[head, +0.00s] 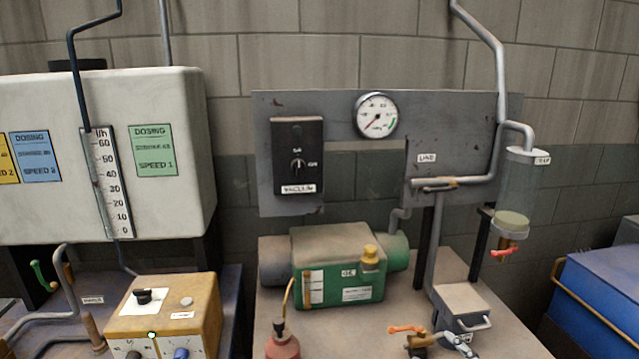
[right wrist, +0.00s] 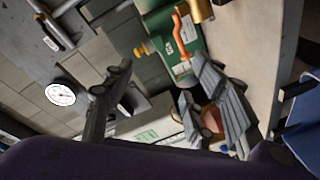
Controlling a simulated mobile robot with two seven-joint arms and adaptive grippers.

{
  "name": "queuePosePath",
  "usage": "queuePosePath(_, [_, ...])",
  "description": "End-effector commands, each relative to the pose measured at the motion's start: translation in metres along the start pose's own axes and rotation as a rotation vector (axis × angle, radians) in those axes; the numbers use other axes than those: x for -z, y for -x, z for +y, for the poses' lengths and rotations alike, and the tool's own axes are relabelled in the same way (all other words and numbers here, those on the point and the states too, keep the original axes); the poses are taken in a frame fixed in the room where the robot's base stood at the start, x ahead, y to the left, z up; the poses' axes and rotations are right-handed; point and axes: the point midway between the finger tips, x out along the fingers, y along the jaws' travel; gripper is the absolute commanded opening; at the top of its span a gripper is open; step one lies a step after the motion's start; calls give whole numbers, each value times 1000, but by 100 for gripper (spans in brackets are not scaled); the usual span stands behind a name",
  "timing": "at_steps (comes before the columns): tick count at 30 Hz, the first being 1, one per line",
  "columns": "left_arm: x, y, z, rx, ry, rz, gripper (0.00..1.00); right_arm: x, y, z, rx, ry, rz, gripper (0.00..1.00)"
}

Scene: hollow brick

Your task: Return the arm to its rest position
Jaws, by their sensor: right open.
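My right gripper (right wrist: 162,64) shows in the right wrist view, its two dark grey fingers spread wide apart. Nothing is held between them. Behind the fingers, the same view shows the green pump (right wrist: 158,22), an orange lever (right wrist: 181,30) and the round gauge (right wrist: 60,94), all tilted. The view is steeply rolled, so I cannot tell the exact distance from the fingers to these things. My left gripper is in no view.
In the head view, a bench (head: 390,318) carries the green pump (head: 338,268), a red oil can (head: 283,346) and an orange-handled valve (head: 415,343). A grey panel (head: 345,170) stands behind. A yellow box (head: 165,312) is left, a blue box (head: 605,290) right.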

Motion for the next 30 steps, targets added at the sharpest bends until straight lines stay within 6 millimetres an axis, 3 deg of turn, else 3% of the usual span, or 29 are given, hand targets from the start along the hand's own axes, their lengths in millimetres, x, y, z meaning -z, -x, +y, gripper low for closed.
queuePosePath(3, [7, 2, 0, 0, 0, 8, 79, -45, 46, -69, 45, -246, -206, 52])
queuePosePath(7, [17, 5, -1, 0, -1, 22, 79, -73, 105, -145, 95, -484, -404, 52])
queuePosePath(12, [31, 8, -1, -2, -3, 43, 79, -76, 188, -235, 130, -769, -615, 52])
queuePosePath(15, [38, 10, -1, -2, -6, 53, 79, -67, 231, -270, 121, -885, -697, 52])
queuePosePath(18, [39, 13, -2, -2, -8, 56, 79, -61, 263, -291, 110, -941, -759, 52])
queuePosePath(21, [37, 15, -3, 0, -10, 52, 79, -61, 281, -300, 109, -959, -792, 52])
queuePosePath(30, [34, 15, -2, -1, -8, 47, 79, -63, 288, -303, 114, -955, -803, 52])
